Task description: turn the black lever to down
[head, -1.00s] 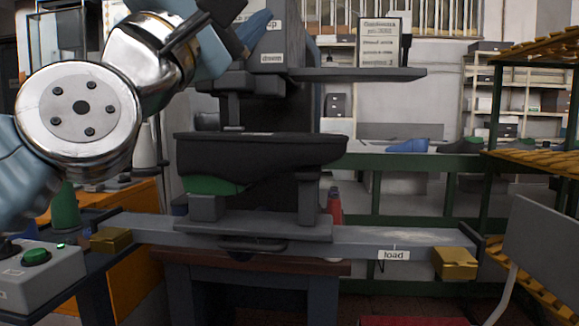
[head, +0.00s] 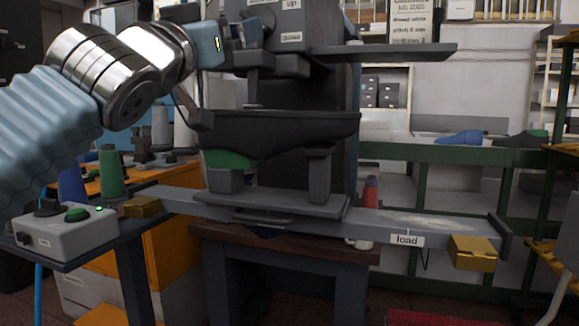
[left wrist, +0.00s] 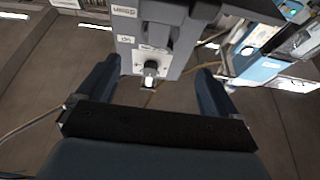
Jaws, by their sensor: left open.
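The grey machine head carries "up" and "down" labels (head: 290,37). In the left wrist view the labels appear upside down, and a small pale plate below them bears a short black lever (left wrist: 151,68) with a light tip, seen nearly end on. Its exact setting is unclear. My left gripper (left wrist: 157,77) is open, with its blue fingers apart on either side of the lever; contact does not show. In the head view my left gripper (head: 252,34) is at the left side of the machine head, and the lever is not distinguishable there. My right gripper is not in view.
A black last-shaped block (head: 290,128) and a grey beam (head: 370,220) labelled "load" lie below the machine head. A grey plate (head: 385,51) juts right. A control box (head: 65,235) with a green button stands at lower left, near green and blue cones.

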